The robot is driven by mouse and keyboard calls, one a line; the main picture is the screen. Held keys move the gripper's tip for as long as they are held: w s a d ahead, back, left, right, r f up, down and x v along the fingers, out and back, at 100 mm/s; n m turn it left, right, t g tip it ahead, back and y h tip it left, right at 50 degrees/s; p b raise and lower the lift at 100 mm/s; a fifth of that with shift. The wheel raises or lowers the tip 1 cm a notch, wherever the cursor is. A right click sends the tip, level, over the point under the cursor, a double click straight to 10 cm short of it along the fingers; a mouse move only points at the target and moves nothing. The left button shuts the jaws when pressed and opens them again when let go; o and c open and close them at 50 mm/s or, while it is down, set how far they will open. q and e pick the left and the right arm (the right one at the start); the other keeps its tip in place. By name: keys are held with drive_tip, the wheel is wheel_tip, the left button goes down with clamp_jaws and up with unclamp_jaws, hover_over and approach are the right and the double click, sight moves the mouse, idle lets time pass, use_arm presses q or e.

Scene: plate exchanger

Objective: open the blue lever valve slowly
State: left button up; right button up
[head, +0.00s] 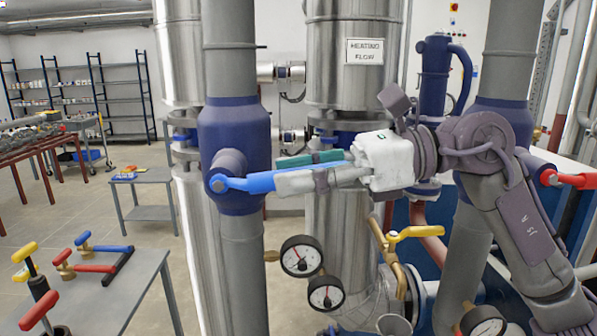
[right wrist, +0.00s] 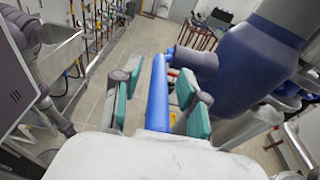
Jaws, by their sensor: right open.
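The blue lever (head: 248,183) sticks out to the right from a pivot on the dark blue valve body (head: 233,125), which sits on a thick grey vertical pipe. The lever lies nearly level. My right gripper (head: 287,172) reaches in from the right, its fingers along the lever's outer part. In the right wrist view, the blue lever (right wrist: 158,95) runs between the green pads of my right gripper (right wrist: 160,103), with a gap on each side. The gripper is open. The lever's outer end is hidden by the gripper. My left gripper is not in view.
A red lever (head: 570,179) is at the far right, and a yellow-handled valve (head: 412,234) is below my right gripper. Pressure gauges (head: 301,256) stand below the blue lever. A grey table (head: 125,290) with loose valves is at the lower left. Steel columns (head: 335,225) stand behind.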

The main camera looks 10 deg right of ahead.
drive_tip(key=d+r, duration=0.1)
drive_tip(key=d, duration=0.6)
drive_tip(key=shift+s+d, duration=0.2)
drive_tip(key=shift+r, duration=0.2)
